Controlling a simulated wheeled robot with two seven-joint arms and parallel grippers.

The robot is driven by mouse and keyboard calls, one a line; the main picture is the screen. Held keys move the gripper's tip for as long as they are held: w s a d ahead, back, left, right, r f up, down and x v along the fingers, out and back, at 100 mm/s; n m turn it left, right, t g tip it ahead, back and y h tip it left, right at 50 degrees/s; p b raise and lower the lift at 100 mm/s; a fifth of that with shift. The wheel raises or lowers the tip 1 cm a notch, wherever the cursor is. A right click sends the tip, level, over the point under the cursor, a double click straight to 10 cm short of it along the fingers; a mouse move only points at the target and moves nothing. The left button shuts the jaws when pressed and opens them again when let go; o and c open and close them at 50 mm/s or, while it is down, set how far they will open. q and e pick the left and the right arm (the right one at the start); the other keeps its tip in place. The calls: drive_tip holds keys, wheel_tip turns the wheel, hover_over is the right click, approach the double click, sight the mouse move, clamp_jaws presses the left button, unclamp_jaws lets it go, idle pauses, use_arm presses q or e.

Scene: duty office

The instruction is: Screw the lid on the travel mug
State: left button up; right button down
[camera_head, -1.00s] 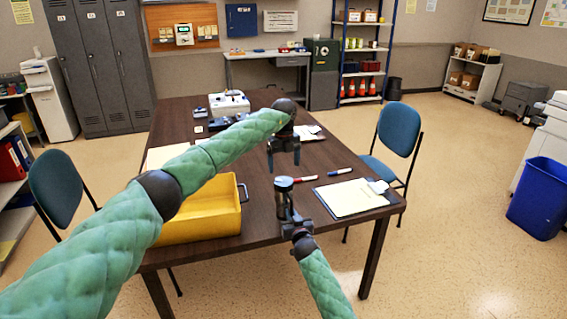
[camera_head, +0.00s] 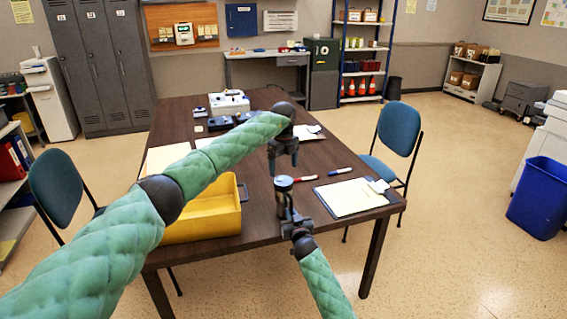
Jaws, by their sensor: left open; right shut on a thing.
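The travel mug (camera_head: 284,199) is dark and upright near the front of the brown table. My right gripper (camera_head: 290,218) is shut on the mug's lower body from the front. My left gripper (camera_head: 284,167) points down, open and empty, just above the lid. Its fingertips are apart from the lid, with a small gap.
A yellow bin (camera_head: 205,222) stands left of the mug. Chairs stand at the left (camera_head: 62,190) and right (camera_head: 398,130) sides of the table (camera_head: 262,225).

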sight(283, 181)
use_arm(q)
wheel_tip(283, 181, down, 7)
drive_tip(key=shift+r, duration=0.15)
idle(0.4)
drive_tip(key=c, duration=1)
drive_tip(key=m, duration=0.4)
drive_tip(key=shift+m, duration=0.4)
drive_tip(key=m, duration=0.8)
drive_tip(key=shift+m, duration=0.3)
drive_tip(key=m, duration=0.5)
drive_tip(key=o, duration=1.2)
drive_tip(key=shift+c, duration=0.2)
